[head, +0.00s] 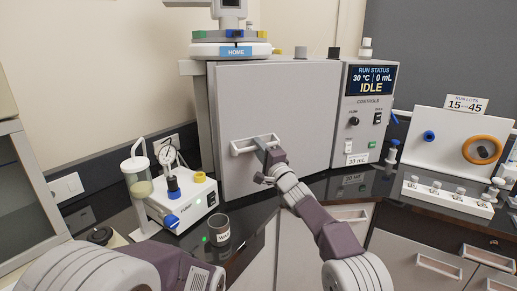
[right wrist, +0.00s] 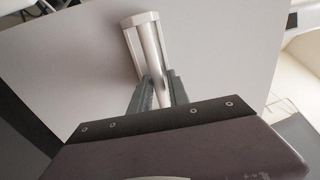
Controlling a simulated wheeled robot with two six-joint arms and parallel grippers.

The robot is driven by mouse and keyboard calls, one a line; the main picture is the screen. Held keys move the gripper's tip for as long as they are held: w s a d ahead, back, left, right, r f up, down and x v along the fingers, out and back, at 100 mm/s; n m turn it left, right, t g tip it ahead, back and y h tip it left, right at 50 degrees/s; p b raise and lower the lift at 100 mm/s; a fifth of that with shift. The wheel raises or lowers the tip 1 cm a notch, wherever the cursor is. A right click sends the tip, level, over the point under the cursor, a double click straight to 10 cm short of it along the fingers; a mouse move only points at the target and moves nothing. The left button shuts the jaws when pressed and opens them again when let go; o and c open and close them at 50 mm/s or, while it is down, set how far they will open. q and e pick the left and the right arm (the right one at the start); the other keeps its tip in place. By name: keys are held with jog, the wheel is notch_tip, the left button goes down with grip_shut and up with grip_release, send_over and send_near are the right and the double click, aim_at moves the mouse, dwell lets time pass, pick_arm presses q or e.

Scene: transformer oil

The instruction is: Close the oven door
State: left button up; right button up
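The oven door (head: 285,105) is a large flat grey panel on the front of the oven. It looks slightly ajar at its left edge, but I cannot tell how far. Its pale bar handle (head: 240,148) is at the lower left of the panel. My right gripper (head: 265,150) is at the right end of this handle. In the right wrist view, the two dark fingers (right wrist: 160,82) lie on either side of the handle bar (right wrist: 143,40), close against it. My left arm shows at the lower left, but its gripper is out of view.
A control panel (head: 366,110) reading IDLE is right of the door. A white vial rack (head: 447,196) and a board with an orange ring (head: 440,140) are at right.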

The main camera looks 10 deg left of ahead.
jog(key=shift+s+f+b, duration=0.15)
jog(key=shift+f+b, duration=0.05)
jog(key=shift+b, duration=0.25)
jog(key=b+v, duration=0.6)
jog(key=v, duration=0.2)
jog(key=shift+s+d, duration=0.25)
jog(key=shift+d, duration=0.05)
jog(key=shift+r, duration=0.1)
